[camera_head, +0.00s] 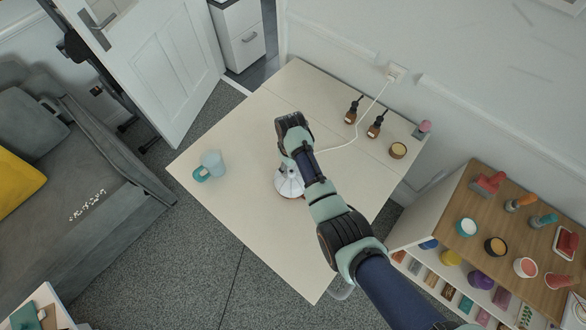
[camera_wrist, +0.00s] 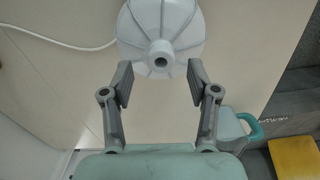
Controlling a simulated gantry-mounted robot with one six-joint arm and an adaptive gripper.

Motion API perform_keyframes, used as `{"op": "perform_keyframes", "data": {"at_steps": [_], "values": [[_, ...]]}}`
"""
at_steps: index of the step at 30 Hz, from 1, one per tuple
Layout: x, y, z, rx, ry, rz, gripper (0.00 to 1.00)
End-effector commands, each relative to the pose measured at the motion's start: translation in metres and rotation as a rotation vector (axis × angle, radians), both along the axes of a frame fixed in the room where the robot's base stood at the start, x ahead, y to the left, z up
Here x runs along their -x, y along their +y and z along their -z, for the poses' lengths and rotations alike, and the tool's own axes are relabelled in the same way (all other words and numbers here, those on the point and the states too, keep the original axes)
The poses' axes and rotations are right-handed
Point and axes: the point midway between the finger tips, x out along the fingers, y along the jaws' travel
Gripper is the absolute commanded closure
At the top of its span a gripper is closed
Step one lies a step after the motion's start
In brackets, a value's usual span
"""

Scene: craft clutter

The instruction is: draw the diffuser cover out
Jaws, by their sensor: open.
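The diffuser cover (camera_wrist: 170,25) is a pale, ribbed dome with a short round hollow knob. In the camera_head view the diffuser (camera_head: 289,184) stands on the table, partly hidden by my arm. My gripper (camera_wrist: 160,85) is open and empty in the camera_wrist view. Its two fingertips lie to either side of the knob, just below it in the picture, with gaps on both sides. I cannot tell their exact depth from the cover. In the camera_head view my arm hides most of my gripper.
A white cable (camera_head: 350,143) runs from the diffuser towards a wall socket (camera_head: 396,72). The table's front (camera_head: 262,232) is clear.

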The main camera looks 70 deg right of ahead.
Motion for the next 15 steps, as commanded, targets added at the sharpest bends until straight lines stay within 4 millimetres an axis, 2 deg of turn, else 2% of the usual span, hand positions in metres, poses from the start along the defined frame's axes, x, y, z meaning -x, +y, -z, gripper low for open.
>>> {"op": "perform_keyframes", "data": {"at_steps": [5, 15], "values": [[-0.001, -0.001, -0.021, 0.004, -0.004, 0.0, 0.41], [-0.001, -0.001, -0.101, 0.004, -0.003, 0.0, 0.41]]}}
